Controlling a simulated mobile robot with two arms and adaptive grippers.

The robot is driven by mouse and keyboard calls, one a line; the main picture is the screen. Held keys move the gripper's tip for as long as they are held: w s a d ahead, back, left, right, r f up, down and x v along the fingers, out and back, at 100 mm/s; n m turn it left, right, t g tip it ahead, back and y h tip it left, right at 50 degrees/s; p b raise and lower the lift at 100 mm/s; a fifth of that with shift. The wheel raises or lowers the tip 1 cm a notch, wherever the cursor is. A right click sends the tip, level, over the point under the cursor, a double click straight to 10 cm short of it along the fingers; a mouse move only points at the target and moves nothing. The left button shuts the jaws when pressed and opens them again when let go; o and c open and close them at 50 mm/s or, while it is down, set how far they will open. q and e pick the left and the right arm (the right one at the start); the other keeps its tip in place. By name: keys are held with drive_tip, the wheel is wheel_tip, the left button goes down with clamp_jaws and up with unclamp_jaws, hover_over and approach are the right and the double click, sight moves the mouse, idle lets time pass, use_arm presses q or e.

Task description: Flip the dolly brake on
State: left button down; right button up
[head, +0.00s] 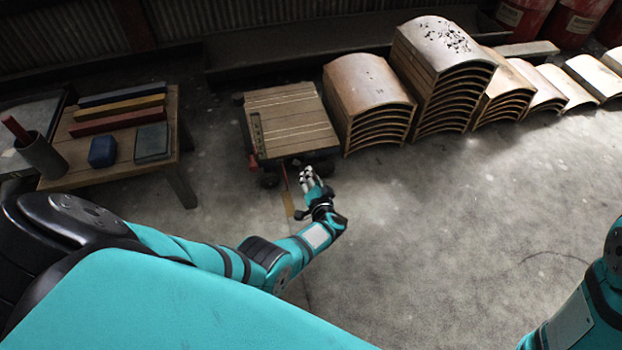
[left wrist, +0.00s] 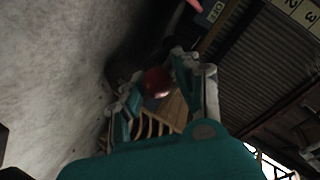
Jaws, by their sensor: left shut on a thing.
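The dolly (head: 292,120) is a low cart with a slatted wooden deck and dark wheels, standing on the floor. My left gripper (head: 311,180) is low at the dolly's front edge, a little right of its middle. In the left wrist view, a red round knob (left wrist: 156,82) sits between the fingers of my left gripper (left wrist: 163,92), which is shut on it. I cannot tell from this view how the knob joins the dolly, nor which way the brake is set. A red part (head: 253,163) shows at the dolly's front left corner. My right gripper is out of view.
A wooden table (head: 178,160) with coloured bars, a blue block and a grey cup stands left of the dolly. Stacks of curved wooden panels (head: 368,95) line the right. Red drums (head: 575,22) stand at the back right. The floor (head: 440,240) in front is clear.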

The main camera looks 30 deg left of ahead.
use_arm(q)
drive_tip(key=shift+w+a+f, duration=0.1)
drive_tip(key=shift+a, duration=0.2)
drive_tip(key=c, duration=1.4)
unclamp_jaws()
drive_tip(key=o, duration=0.4)
drive_tip(key=shift+f, duration=0.15)
drive_tip(key=shift+d, duration=0.1)
